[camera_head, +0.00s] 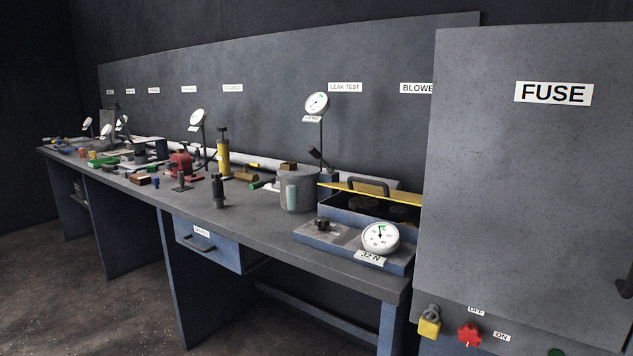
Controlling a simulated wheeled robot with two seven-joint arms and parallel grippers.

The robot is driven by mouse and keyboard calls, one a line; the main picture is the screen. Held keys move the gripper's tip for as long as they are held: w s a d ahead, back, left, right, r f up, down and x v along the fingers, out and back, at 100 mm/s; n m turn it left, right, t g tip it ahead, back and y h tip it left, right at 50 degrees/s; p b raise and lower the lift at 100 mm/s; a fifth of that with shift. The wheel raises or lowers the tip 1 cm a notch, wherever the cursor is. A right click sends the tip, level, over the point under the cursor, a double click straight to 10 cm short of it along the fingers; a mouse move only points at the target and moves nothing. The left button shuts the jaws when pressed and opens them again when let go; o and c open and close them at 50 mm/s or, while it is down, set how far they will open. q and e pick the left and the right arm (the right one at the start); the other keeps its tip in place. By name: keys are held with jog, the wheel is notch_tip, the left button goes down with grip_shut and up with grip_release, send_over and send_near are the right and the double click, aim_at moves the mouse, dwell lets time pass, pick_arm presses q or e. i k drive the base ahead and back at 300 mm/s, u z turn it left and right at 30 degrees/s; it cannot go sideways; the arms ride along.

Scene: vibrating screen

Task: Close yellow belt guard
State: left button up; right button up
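The yellow belt guard (345,188) is a thin yellow panel at the right end of the workbench. Neither of my grippers is in view.
A large grey FUSE cabinet (530,190) stands close on the right, with a red knob (469,335) and yellow padlock (429,326) below. A grey cylinder (298,190) stands left of the box. Tools crowd the bench (260,225); the floor (80,300) in front is clear.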

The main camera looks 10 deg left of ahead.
aim_at(382, 191)
jog(key=u, duration=1.2)
jog(key=i, duration=1)
jog(key=z, duration=1.3)
